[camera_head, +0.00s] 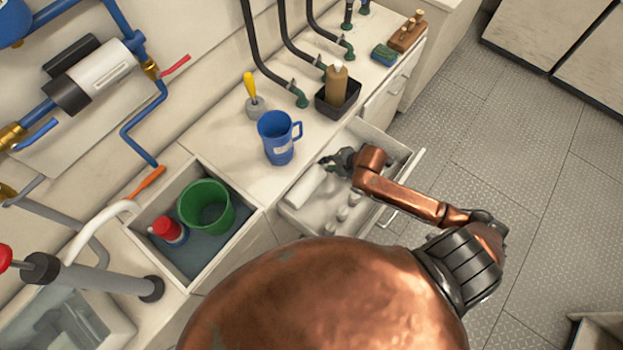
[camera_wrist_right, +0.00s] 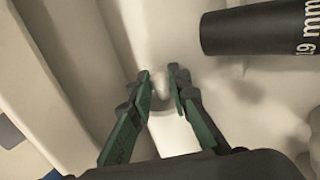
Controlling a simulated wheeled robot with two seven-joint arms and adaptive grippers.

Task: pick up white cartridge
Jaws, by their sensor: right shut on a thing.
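The white cartridge (camera_head: 307,186) is a pale cylinder lying slanted along the left side of the open drawer (camera_head: 286,209). My right gripper (camera_head: 341,160) reaches into the drawer from the right, at the cartridge's upper end. In the right wrist view its green-padded fingers (camera_wrist_right: 162,82) are closed on a pale thing, which appears to be the white cartridge (camera_wrist_right: 170,128); its outline blends with the pale drawer. It still looks low inside the drawer. My left gripper is not in view.
Several small white items (camera_head: 343,213) stand in the drawer's front part. A black cylinder (camera_wrist_right: 255,29) marked "19 mm" is close to my right fingers. A blue mug (camera_head: 277,137) stands on the counter behind. An open bin at left holds a green container (camera_head: 205,207) and red-topped can (camera_head: 168,229).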

